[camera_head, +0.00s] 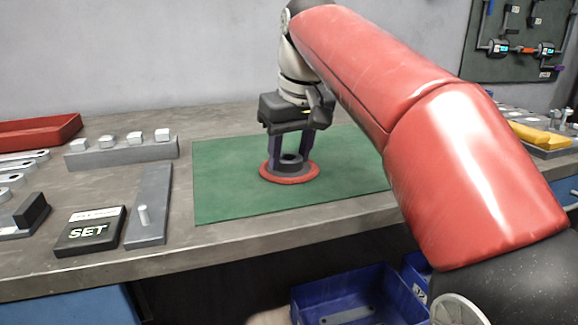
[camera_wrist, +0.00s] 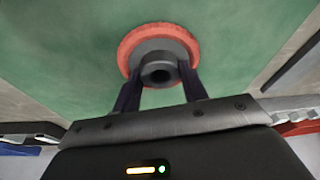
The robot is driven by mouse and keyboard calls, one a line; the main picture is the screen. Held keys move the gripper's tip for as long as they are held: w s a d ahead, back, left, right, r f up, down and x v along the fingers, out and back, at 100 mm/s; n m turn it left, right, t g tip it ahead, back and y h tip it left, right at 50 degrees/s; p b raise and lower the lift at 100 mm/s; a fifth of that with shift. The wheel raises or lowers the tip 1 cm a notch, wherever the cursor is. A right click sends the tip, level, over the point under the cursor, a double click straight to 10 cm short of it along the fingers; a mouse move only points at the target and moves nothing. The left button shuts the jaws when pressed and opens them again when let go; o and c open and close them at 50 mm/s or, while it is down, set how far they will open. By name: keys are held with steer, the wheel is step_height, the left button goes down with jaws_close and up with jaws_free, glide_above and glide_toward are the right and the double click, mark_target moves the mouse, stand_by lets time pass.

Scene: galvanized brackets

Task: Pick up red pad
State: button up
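The red pad (camera_head: 290,179) is a flat round red disc with a dark grey stepped hub on top. It lies on the green mat (camera_head: 225,185), and it also shows at the top middle of the wrist view (camera_wrist: 127,50). My gripper (camera_head: 291,154) points down over the pad, with its two dark fingers on either side of the hub. In the wrist view my gripper (camera_wrist: 160,76) has its fingers apart, with the hub's round opening between them. The fingers look open, and I cannot tell whether they touch the hub.
A black SET block (camera_head: 90,232) and a grey plate with a peg (camera_head: 150,210) lie left of the mat. Behind them is a grey bar with pale blocks (camera_head: 120,152). A red tray (camera_head: 40,132) is at far left. Blue bins (camera_head: 350,295) stand below the front edge.

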mark_target(290, 158)
steer(key=c, duration=0.3)
step_height(290, 158, up, 10)
steer(key=p, duration=0.4)
steer(key=shift+p, duration=0.3)
